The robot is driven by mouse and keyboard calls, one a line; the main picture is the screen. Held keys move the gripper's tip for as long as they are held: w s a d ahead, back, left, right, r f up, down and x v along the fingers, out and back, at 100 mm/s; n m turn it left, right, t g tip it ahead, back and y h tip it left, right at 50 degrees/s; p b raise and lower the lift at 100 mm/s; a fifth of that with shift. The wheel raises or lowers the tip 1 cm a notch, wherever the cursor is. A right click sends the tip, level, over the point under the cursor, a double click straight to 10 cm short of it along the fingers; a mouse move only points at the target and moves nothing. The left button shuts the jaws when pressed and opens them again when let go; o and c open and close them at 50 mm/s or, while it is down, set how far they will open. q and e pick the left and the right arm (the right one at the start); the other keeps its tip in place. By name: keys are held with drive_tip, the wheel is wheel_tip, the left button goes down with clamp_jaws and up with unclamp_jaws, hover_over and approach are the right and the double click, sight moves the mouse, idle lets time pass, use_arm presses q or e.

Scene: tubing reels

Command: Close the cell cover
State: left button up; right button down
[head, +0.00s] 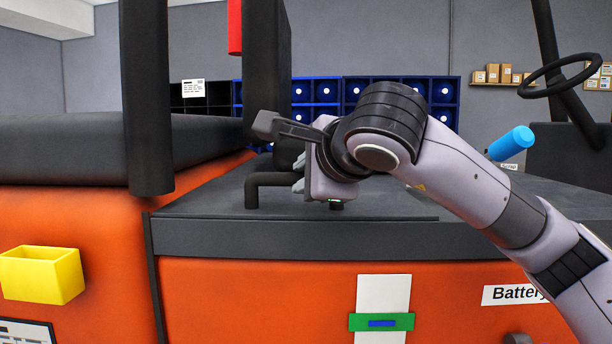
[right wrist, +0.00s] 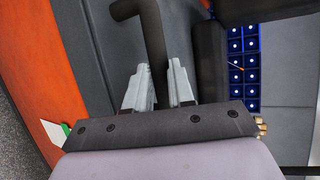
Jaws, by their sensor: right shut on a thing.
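The cell cover appears to be the dark grey panel (head: 215,208) on top of the orange body, with a bent black bar handle (head: 268,180) standing on it. I cannot tell whether the panel is fully down. My right gripper (head: 299,174) is at the handle, its fingers partly hidden behind its own wrist. In the right wrist view, the two grey fingers of my right gripper (right wrist: 164,84) are on either side of the black handle (right wrist: 152,38), shut on it. My left gripper is not in view.
A black post (head: 147,95) and a dark seat-like block (head: 65,150) stand at the left. A yellow bin (head: 42,274) hangs on the orange side. A blue-capped lever (head: 512,142) and a steering wheel (head: 560,75) are at the right. Blue racks (head: 320,90) stand behind.

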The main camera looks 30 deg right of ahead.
drive_tip(key=c, duration=1)
unclamp_jaws()
drive_tip(key=shift+s+a+f, duration=0.1)
drive_tip(key=shift+s+f, duration=0.05)
drive_tip(key=shift+f, duration=0.6)
drive_tip(key=shift+o, duration=0.2)
drive_tip(key=shift+s+r, duration=0.1)
drive_tip(key=shift+r, duration=0.05)
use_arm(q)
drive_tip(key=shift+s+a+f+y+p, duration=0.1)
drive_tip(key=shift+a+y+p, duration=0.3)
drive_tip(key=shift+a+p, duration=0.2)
use_arm(e)
drive_tip(key=v, duration=0.7)
drive_tip(key=shift+r, duration=0.2)
